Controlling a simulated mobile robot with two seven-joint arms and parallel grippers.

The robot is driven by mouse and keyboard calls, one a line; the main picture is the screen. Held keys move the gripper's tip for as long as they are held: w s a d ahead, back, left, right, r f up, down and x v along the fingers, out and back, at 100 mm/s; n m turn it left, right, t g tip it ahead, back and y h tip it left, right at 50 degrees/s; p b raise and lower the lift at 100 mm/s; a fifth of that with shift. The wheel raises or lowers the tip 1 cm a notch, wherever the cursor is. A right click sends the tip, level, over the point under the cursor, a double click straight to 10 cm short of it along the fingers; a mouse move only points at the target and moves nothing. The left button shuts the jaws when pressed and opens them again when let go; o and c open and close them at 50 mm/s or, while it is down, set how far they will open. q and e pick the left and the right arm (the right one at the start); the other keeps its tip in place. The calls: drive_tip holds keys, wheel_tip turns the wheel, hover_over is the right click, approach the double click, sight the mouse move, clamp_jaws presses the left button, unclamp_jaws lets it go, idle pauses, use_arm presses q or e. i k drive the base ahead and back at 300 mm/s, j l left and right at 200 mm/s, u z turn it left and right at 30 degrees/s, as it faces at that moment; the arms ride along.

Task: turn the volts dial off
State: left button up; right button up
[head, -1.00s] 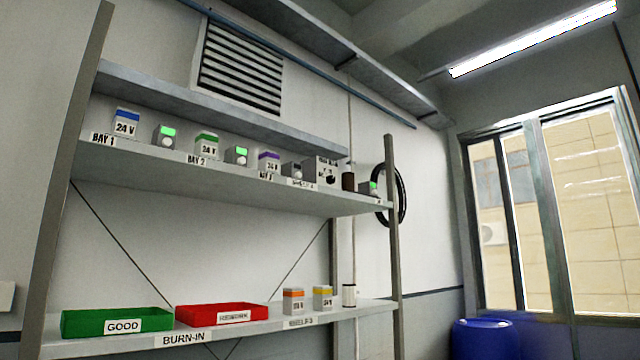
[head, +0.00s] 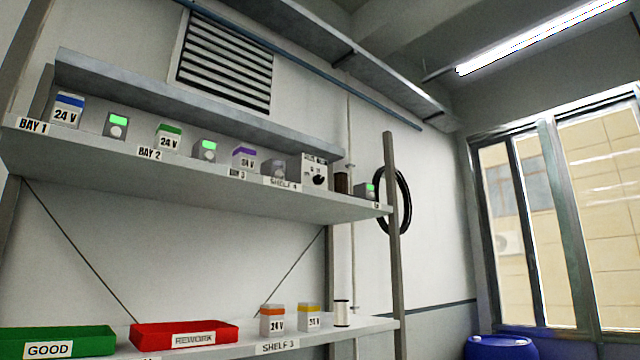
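A pale box (head: 309,163) with a black round knob (head: 320,180) stands toward the right end of the upper shelf. Its small labels are too small to read, so I cannot tell whether this knob is the volts dial or how it is set. Small grey units with lit green displays and pale round knobs stand on the same shelf: one at the left (head: 116,126), one in the middle (head: 207,151) and one at the right end (head: 366,192). Another grey unit (head: 277,170) beside the pale box shows no green light. Neither of my grippers is in view.
24 V packs stand on the upper shelf (head: 200,190), including a blue-topped one (head: 66,109). The lower shelf holds a green GOOD tray (head: 95,340), a red REWORK tray (head: 150,336), two packs and a spool (head: 342,314). An upright post (head: 391,250) stands at the right; a blue barrel (head: 500,347) is beyond.

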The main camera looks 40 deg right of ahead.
sight(318, 179)
drive_tip(key=i+l, duration=0.1)
drive_tip(key=l, duration=0.35)
drive_tip(key=i+l, duration=0.1)
drive_tip(key=l, duration=0.3)
drive_tip(key=i+l+u, duration=0.1)
drive_tip(key=l, duration=0.35)
drive_tip(key=i+l, duration=0.1)
drive_tip(key=l, duration=0.35)
